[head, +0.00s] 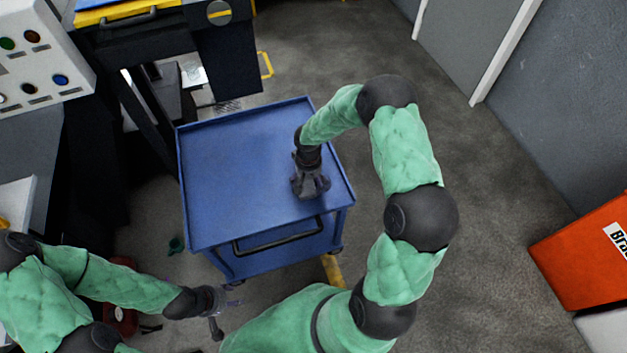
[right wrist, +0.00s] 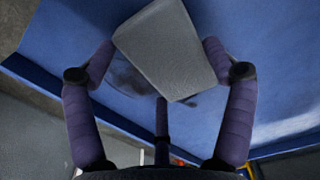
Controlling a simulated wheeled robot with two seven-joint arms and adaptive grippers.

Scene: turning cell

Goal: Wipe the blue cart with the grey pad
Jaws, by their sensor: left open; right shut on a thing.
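The blue cart (head: 235,165) stands in the middle of the head view, with a flat rimmed top and a black handle on its near side. My right gripper (head: 311,188) is over the right part of the cart top. In the right wrist view my right gripper (right wrist: 160,75) is shut on the grey pad (right wrist: 168,50), close over the blue surface. I cannot tell if the pad touches the cart. A dark smudge shows on the cart top beside and behind the pad. The pad is hidden in the head view. My left gripper (head: 222,303) is open and empty, left of the cart's near side.
A black machine with a yellow edge (head: 150,12) stands behind the cart. A white control panel (head: 45,55) with coloured buttons is at the upper left. An orange box (head: 585,255) is at the right. The floor to the right is open.

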